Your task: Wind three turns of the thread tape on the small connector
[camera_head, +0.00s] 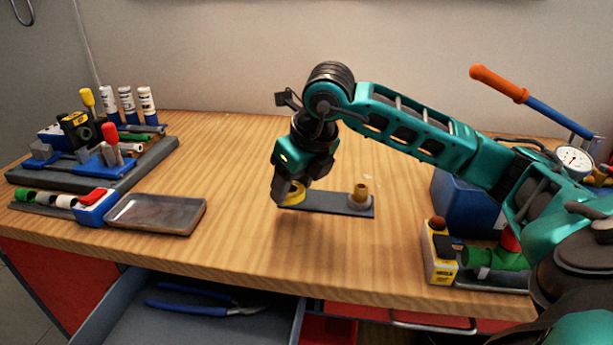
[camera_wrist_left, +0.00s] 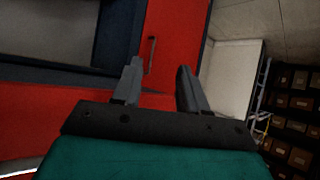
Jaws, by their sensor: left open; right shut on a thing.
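The small connector (camera_head: 360,191) is a brass-coloured fitting standing upright in a round holder at the right end of a dark flat plate (camera_head: 325,203) on the bench. My right gripper (camera_head: 286,197) is low over the plate's left end, shut on a yellow roll, the thread tape (camera_head: 295,192). The gripper partly hides the tape. The tape and the connector are apart, with bare plate between them. I cannot see any tape on the connector. My left gripper (camera_wrist_left: 156,88) shows only in the left wrist view, open and empty, facing a red cabinet front.
An empty grey tray (camera_head: 155,212) and a tool rack (camera_head: 125,180) are at the left. A blue container (camera_head: 463,205), a yellow box (camera_head: 439,254) and a green fitting (camera_head: 497,257) are at the right. An open drawer (camera_head: 190,322) holds blue-handled pliers (camera_head: 195,308).

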